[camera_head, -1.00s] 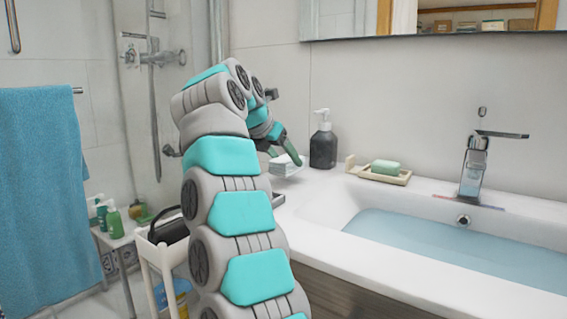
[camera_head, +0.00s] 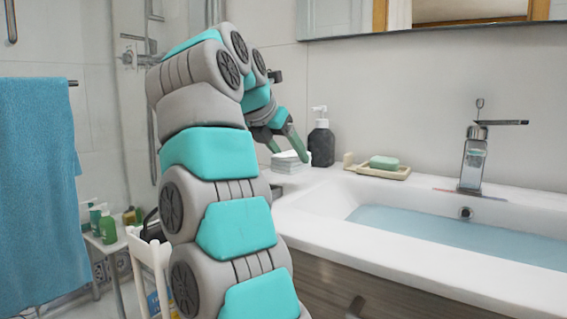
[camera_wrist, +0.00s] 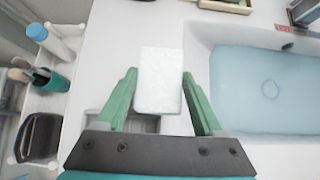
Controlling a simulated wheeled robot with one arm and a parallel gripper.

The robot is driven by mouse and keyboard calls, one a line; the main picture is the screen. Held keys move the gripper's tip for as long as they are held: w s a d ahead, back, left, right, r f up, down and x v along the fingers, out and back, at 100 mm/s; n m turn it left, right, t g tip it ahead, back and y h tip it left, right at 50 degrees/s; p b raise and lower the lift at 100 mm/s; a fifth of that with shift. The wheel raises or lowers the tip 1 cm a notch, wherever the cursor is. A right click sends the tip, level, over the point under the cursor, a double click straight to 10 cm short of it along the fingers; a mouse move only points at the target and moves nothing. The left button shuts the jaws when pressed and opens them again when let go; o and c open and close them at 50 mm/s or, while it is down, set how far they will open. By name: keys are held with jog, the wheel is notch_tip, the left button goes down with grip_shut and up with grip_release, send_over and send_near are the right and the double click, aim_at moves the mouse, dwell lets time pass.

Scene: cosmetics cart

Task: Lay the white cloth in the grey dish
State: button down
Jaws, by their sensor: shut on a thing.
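The white cloth (camera_wrist: 161,80) is a folded, flat rectangle between the fingertips of my gripper (camera_wrist: 159,74) in the wrist view. The gripper is shut on it, and its green fingers lie along the left and right sides. In the head view the cloth (camera_head: 289,161) shows as a small white stack below my gripper's fingertips, at the left end of the white counter. A pale grey, square-edged shape (camera_wrist: 100,118), perhaps the grey dish, lies behind the left finger in the wrist view, partly hidden. I cannot tell the cloth's height above the counter.
A dark pump bottle (camera_head: 320,143) and a green soap on a beige tray (camera_head: 396,173) stand at the back of the counter. The water-filled basin (camera_head: 340,235) and tap (camera_head: 473,160) are to the right. A white cart (camera_head: 147,250) stands at left.

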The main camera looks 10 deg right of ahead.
jog(key=s+b, duration=0.2)
jog(key=s, duration=0.5)
jog(key=shift+s+r, duration=0.25)
jog(key=shift+r, duration=0.15)
